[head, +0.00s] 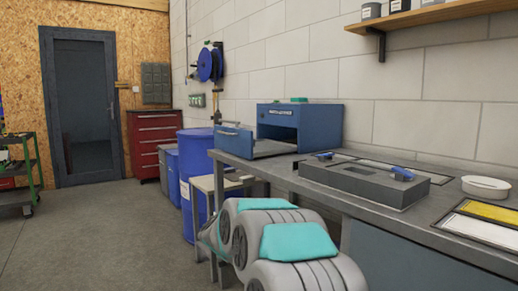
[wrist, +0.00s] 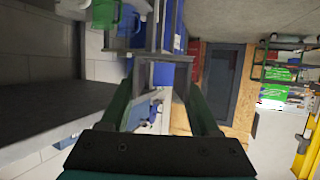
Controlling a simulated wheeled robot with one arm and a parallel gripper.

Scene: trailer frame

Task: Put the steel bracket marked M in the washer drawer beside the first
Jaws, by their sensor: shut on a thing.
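My gripper (wrist: 160,65) shows in the wrist view, its two dark green fingers shut on a grey metal piece (wrist: 160,58) that spans the fingertips. It looks like the steel bracket, but no M mark can be read. In the head view my arm hides the gripper and the held piece. The blue washer (head: 299,126) stands on the far end of the bench. Its drawer (head: 236,138) is pulled out to the left. The inside of the drawer is too shallow in view to tell whether a first bracket lies there.
A grey fixture block (head: 365,184) with blue clamps sits on the bench (head: 330,205). A white bowl (head: 486,187) and a yellow-and-white panel (head: 485,220) lie to the right. A small stool (head: 205,183) and blue barrel (head: 194,165) stand left of the bench. Floor at left is open.

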